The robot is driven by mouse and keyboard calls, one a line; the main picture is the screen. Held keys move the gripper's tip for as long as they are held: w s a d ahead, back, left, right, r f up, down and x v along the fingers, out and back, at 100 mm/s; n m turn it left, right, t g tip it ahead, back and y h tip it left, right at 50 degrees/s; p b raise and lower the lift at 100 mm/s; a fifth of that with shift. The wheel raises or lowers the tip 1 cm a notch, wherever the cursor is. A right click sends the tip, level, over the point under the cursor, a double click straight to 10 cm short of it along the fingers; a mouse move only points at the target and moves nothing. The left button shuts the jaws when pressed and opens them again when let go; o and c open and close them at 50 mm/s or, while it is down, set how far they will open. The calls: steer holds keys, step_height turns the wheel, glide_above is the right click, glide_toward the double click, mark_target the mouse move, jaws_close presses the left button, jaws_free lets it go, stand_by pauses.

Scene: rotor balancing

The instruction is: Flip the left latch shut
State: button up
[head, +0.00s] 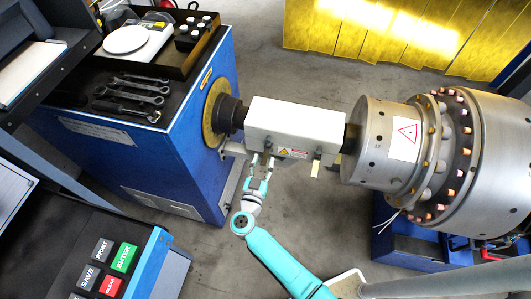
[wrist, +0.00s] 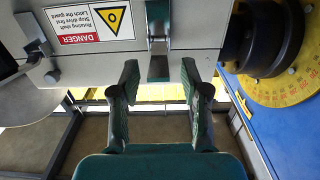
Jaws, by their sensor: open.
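The white guard (head: 295,125) covers the shaft between the blue machine and the steel rotor. The left latch (wrist: 158,66) is a metal tab on the guard's front face, seen in the middle of the wrist view. I cannot tell whether it is fastened. My gripper (head: 262,161) is below the left part of the guard. In the wrist view my gripper (wrist: 159,80) is open and empty, its fingertips on either side of the latch's lower end with gaps. A second latch (wrist: 35,35) shows at the wrist view's left; it hangs at the guard's right (head: 316,168) in the head view.
A danger label (wrist: 90,22) is on the guard between the latches. The yellow dial (wrist: 285,75) and black hub (wrist: 262,40) are close by on the wrist view's right. The steel rotor (head: 385,140) stands right of the guard. Floor (head: 215,255) is clear below.

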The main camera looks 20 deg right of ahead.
mark_target(264, 160)
steer(key=shift+x, duration=2.05)
jaws_close()
